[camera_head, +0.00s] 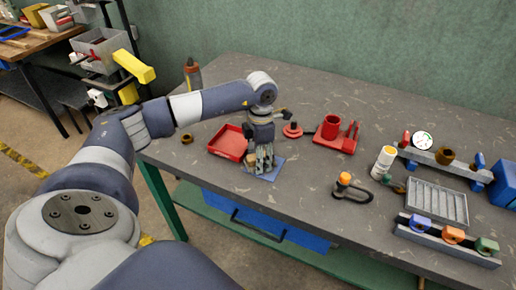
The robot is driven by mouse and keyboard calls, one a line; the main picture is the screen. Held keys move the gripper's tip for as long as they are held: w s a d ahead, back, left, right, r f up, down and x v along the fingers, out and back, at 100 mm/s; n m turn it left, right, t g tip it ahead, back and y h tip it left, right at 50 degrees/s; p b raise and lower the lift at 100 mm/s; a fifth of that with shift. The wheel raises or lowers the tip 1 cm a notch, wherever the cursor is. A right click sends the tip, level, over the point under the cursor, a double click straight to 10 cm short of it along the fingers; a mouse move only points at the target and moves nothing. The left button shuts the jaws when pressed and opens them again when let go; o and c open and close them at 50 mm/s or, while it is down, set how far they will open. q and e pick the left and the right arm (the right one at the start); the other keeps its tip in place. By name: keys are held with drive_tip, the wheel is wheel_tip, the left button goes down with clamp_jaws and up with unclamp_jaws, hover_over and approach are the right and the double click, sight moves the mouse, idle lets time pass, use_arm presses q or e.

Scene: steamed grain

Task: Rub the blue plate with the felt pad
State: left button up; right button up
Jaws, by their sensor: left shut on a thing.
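The blue plate (274,171) lies flat on the grey workbench (310,95), just right of the red tray. My left gripper (263,166) points down over the plate's left part and is shut on a small tan block, which looks like the felt pad (250,159). The gripper fingers hide part of the pad and of the plate. The pad is at or close to the plate's surface; I cannot tell whether they touch. My right gripper does not show.
A red tray (228,143) stands close left of my gripper. A red holder (333,136), a red knob (292,130) and an orange-topped part (345,179) stand to the right. A grey slotted tray (437,204) and racks fill the right end. Bench room is free in front of the wall.

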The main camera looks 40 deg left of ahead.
sight(276, 170)
use_arm(q)
drive_tip(key=shift+d+f, duration=0.2)
drive_tip(key=shift+d, duration=0.65)
drive_tip(key=shift+c, duration=0.2)
drive_tip(key=shift+w+d+r, duration=0.1)
drive_tip(key=shift+w+d, duration=0.2)
drive_tip(key=shift+d, duration=0.65)
drive_tip(key=shift+w+d, duration=0.3)
drive_tip(key=shift+d, duration=0.6)
drive_tip(key=shift+r, duration=0.15)
drive_tip(key=shift+w+r+p, duration=0.15)
drive_tip(key=shift+r+p, duration=0.45)
drive_tip(key=shift+a+r+p, duration=0.1)
drive_tip(key=shift+r+p, duration=1.25)
drive_tip(key=shift+r, duration=1)
drive_tip(key=shift+r+p, duration=0.85)
drive_tip(key=shift+r, duration=0.65)
